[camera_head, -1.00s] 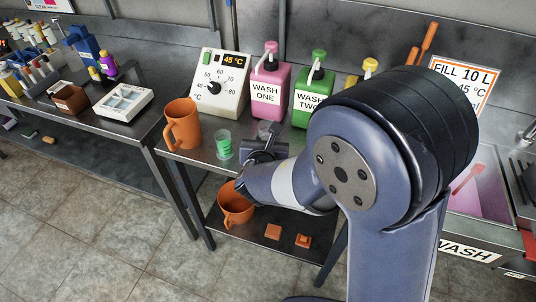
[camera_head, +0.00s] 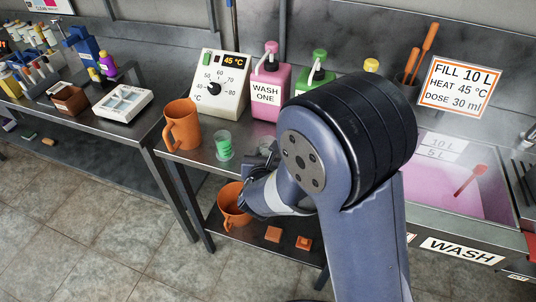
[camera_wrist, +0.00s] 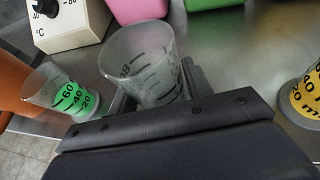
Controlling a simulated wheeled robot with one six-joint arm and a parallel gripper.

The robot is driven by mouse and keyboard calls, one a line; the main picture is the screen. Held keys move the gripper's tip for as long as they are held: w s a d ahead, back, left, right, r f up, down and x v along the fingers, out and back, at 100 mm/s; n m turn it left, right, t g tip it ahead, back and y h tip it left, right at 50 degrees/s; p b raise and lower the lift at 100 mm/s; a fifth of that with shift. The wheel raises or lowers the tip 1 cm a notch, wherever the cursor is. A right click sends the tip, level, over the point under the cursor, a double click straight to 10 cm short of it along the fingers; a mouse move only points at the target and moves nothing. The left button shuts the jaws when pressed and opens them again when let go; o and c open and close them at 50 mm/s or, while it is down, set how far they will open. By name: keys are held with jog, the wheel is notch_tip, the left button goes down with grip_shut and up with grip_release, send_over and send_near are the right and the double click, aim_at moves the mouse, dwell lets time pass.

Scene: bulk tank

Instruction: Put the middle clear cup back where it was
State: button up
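The middle clear cup (camera_wrist: 150,62) has dark measuring marks and no coloured liquid that I can see. In the wrist view it stands between the two fingers of my gripper (camera_wrist: 158,92), which appear closed on its sides. In the head view the cup (camera_head: 267,146) is small and partly hidden by my gripper (camera_head: 262,160); whether its base touches the bench is hidden. A clear cup with green liquid (camera_head: 224,146) stands to its left, also in the wrist view (camera_wrist: 68,98). A cup with yellow liquid (camera_wrist: 307,96) is at the right of the wrist view.
A pink bottle (camera_head: 267,92) and a green bottle (camera_head: 313,75) line the back. A sink with pink liquid (camera_head: 452,190) lies right. An orange pot (camera_head: 233,204) sits on the lower shelf.

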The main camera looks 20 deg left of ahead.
jog(key=shift+o, duration=1.4)
jog(key=shift+r+p, duration=0.25)
jog(key=shift+p, duration=0.05)
jog(key=v, duration=1.2)
jog(key=shift+b, duration=0.3)
